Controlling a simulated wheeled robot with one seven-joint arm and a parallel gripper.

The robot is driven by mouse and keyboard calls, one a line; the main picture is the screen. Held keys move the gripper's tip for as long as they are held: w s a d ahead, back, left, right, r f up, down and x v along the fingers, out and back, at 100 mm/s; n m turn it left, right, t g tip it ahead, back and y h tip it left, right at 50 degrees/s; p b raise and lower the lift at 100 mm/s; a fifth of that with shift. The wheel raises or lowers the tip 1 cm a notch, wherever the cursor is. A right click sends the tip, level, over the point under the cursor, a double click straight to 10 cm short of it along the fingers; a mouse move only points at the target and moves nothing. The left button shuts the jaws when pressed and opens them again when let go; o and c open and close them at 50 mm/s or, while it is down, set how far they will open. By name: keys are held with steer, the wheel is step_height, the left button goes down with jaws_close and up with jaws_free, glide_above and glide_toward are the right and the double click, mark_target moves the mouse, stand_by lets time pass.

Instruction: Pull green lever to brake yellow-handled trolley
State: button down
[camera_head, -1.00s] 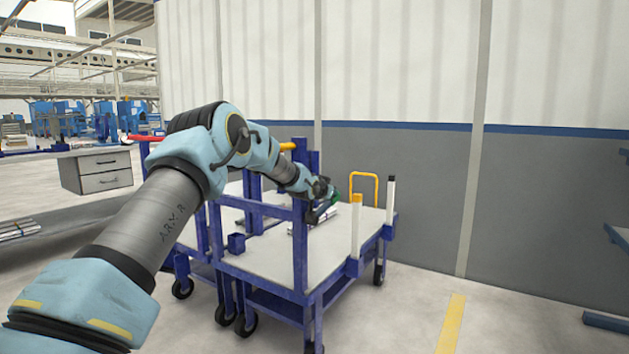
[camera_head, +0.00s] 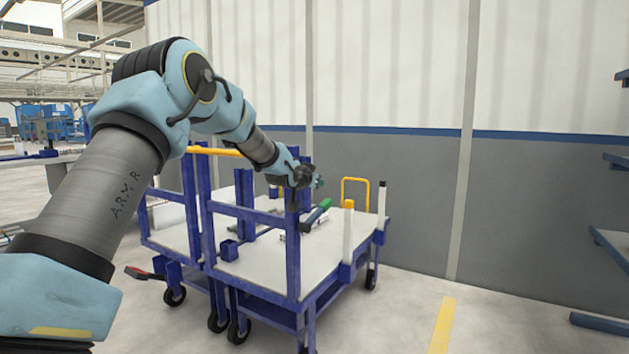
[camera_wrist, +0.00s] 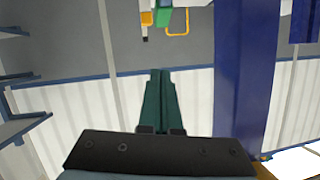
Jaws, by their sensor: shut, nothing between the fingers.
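The yellow-handled trolley (camera_head: 265,265) is blue-framed with a pale deck, and its yellow handle (camera_head: 220,151) runs along the top of its left end. The green lever (camera_head: 325,204) has a dark shaft and slants up to the right beside a blue upright, above the deck. My gripper (camera_head: 318,183) is just above the lever, apart from it and empty. In the wrist view its dark green fingers (camera_wrist: 160,90) are closed together. A bright green piece, likely the lever, shows at the top of that view (camera_wrist: 165,15).
A second blue trolley (camera_head: 165,225) stands close on the left, with a red lever (camera_head: 140,272) low down. White posts (camera_head: 346,232) and a yellow loop (camera_head: 356,192) rise at the right. A grey wall (camera_head: 420,200) stands behind.

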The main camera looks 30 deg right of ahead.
steer(key=shift+r+v, duration=0.15)
steer(key=shift+v, duration=0.5)
steer(key=shift+r+v, duration=0.15)
steer(key=shift+v, duration=0.55)
steer(key=shift+d, duration=0.1)
